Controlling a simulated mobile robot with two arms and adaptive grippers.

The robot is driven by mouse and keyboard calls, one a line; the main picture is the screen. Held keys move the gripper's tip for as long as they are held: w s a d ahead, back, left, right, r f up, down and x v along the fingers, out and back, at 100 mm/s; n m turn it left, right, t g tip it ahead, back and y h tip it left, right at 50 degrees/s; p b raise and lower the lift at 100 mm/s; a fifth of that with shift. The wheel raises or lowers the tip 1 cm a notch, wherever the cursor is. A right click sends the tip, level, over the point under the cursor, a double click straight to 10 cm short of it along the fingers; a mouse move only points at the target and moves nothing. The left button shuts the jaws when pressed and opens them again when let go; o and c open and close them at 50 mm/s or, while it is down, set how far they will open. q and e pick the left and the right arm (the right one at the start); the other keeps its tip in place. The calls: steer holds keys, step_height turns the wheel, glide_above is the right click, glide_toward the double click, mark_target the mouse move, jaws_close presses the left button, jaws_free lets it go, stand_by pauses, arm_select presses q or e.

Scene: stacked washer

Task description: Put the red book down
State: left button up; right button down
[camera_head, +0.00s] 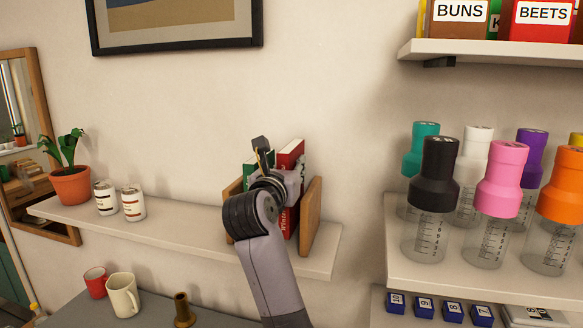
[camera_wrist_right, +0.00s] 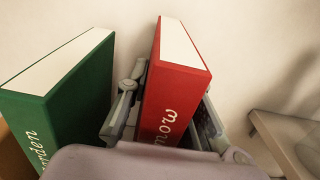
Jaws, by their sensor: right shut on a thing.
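The red book (camera_head: 291,153) stands upright between wooden bookends on the wall shelf in the head view. It fills the middle of the right wrist view (camera_wrist_right: 176,90), with light lettering on its spine. My right gripper (camera_wrist_right: 165,115) is shut on the red book, one finger on each side of it. In the head view my right gripper (camera_head: 268,170) covers part of the books. A green book (camera_wrist_right: 62,95) stands to the left of the red one, with a gap where a finger sits. The red book's lower end is mostly hidden, so I cannot tell whether it touches the shelf. My left gripper is not in view.
The wooden bookend (camera_head: 311,213) stands at the right on the wall shelf (camera_head: 185,227). Two white cans and a potted plant (camera_head: 70,180) are further left. Mugs (camera_head: 122,295) stand below. Several colored bottles (camera_head: 435,180) fill the right shelf.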

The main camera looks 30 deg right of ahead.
steer(key=shift+f, duration=0.3)
steer(key=c, duration=1.4)
jaws_free()
steer(key=shift+r, duration=0.25)
steer(key=shift+r+p, duration=0.45)
steer(key=shift+b+v, duration=2.35)
steer(key=shift+v, duration=3.7)
